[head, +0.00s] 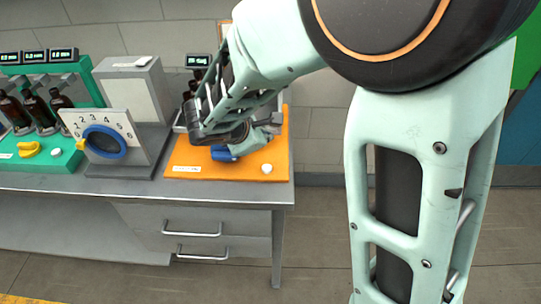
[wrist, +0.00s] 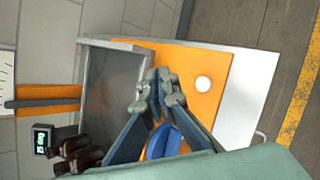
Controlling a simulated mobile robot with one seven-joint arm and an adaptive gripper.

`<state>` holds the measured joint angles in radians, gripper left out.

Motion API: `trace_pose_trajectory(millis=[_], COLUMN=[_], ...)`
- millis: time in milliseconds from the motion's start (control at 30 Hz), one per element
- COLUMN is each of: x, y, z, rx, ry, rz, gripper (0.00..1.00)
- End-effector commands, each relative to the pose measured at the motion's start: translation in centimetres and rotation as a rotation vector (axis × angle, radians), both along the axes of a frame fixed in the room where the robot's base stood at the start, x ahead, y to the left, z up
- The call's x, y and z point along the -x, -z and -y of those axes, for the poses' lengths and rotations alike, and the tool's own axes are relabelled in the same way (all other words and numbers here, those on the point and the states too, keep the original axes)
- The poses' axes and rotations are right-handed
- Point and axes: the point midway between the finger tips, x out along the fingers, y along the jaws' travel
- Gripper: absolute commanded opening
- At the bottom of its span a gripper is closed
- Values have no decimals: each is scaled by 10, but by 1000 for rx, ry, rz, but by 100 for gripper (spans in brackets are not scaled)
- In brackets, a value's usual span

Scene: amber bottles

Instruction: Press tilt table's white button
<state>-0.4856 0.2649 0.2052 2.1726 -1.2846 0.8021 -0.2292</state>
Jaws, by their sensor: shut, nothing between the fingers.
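The white button (head: 266,169) is a small round cap at the front right corner of an orange base (head: 190,158). The base carries what looks like the tilt table, a grey tray (wrist: 112,75) seen in the wrist view. The white button also shows in the wrist view (wrist: 203,84), uncovered, to the right of my fingertips. My gripper (wrist: 157,90) is shut and empty above the orange base. In the head view my gripper (head: 268,124) is behind the button and above it. A blue knob (head: 222,153) on the base is partly hidden by my arm.
Dark amber bottles (wrist: 76,155) and a small display (wrist: 43,138) stand behind the base. Left of it are a grey dial panel with a blue dial (head: 104,143) and a green station (head: 52,159) with bottles. The bench edge (head: 240,194) is just in front; open floor lies beyond.

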Motion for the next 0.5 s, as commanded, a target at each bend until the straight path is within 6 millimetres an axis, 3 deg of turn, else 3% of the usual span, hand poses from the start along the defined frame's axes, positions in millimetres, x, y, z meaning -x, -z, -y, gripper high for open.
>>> trace_pose_trajectory(millis=[267, 500], x=[0, 0], y=[3, 24], z=[0, 1], rx=[-1, -2], ry=[2, 2], rz=[0, -2], gripper=[0, 0])
